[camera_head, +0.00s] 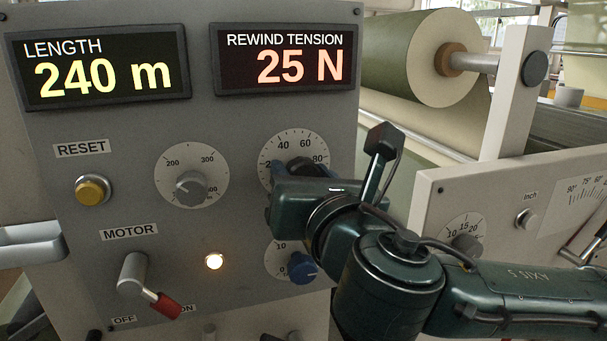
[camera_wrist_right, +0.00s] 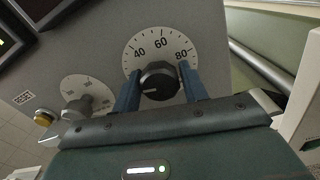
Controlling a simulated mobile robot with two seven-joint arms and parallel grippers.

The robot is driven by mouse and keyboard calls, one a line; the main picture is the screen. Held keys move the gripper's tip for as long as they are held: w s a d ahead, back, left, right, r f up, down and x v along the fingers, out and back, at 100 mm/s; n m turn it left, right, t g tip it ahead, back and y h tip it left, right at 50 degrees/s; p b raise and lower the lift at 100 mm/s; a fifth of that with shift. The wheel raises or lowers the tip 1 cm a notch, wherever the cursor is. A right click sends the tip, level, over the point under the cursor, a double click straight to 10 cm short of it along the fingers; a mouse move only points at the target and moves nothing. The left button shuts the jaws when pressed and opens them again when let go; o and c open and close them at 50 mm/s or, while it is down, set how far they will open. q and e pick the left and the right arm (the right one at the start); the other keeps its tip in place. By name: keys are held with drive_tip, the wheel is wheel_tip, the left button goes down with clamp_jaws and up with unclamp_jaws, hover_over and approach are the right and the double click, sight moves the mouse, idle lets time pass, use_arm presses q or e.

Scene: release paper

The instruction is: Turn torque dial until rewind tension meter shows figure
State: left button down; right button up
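The rewind tension meter (camera_head: 284,57) reads 25 N in orange figures on the panel. Below it, a black dial with a white scale plate (camera_head: 300,145) is mostly covered by my right gripper (camera_head: 288,182) in the head view. In the right wrist view, the blue fingers of the right gripper (camera_wrist_right: 161,90) stand on either side of the black dial knob (camera_wrist_right: 158,78), close against it with no clear gap. The white mark on the knob points left. The numbers 40, 60 and 80 show above it. My left gripper is not in view.
A length display (camera_head: 105,68) reads 240 m. A yellow reset button (camera_head: 92,190), a grey dial (camera_head: 191,188), a blue knob (camera_head: 302,268), a lit lamp (camera_head: 214,261) and a red-tipped motor lever (camera_head: 150,285) surround the dial. A paper roll (camera_head: 420,60) stands behind.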

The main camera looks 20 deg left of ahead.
drive_tip(key=c, duration=0.6)
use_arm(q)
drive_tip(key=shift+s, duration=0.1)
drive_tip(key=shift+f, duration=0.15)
use_arm(e)
drive_tip(key=shift+m, duration=0.3)
